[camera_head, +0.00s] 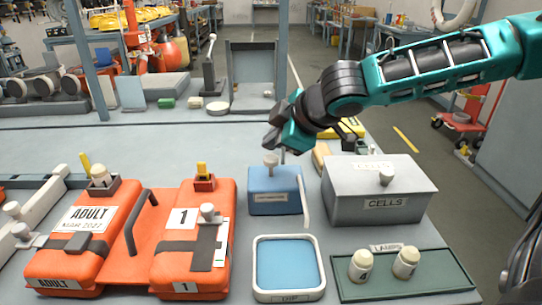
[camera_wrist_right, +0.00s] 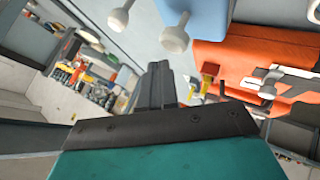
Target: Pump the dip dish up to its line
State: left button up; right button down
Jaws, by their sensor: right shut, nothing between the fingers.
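The dip dish (camera_head: 262,291) is a white-rimmed square tray on the bench's front, with blue liquid in it; I cannot make out its line. Behind it stands the blue labelled box (camera_head: 274,203) with a pale round knob (camera_head: 270,161) on top and a white spout (camera_head: 304,208) at its right side, hanging towards the dish. My right gripper (camera_head: 275,130) is shut and empty, above and behind the knob, apart from it. In the right wrist view, its dark fingers (camera_wrist_right: 160,85) are together, with the blue box (camera_wrist_right: 205,14) and a pale knob (camera_wrist_right: 175,35) beyond. My left gripper is out of view.
Orange cases (camera_head: 118,252) stand left of the dish. A grey CELLS box (camera_head: 376,205) stands right of the blue box. A green LAMPS tray (camera_head: 440,283) holds two pale lamps at the front right.

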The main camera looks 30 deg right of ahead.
aim_at(269, 156)
jog(key=shift+f, duration=0.1)
dwell(0.7)
jog(key=shift+f+b, duration=0.35)
jog(key=shift+f, duration=0.05)
jog(key=shift+f+b, duration=0.95)
jog(key=shift+f, duration=0.15)
dwell(0.9)
dwell(0.3)
jog(key=shift+r+p, duration=1.45)
jog(key=shift+r, duration=0.1)
notch_tip(269, 156, up, 5)
jog(key=p, duration=0.5)
jog(key=shift+r, duration=0.1)
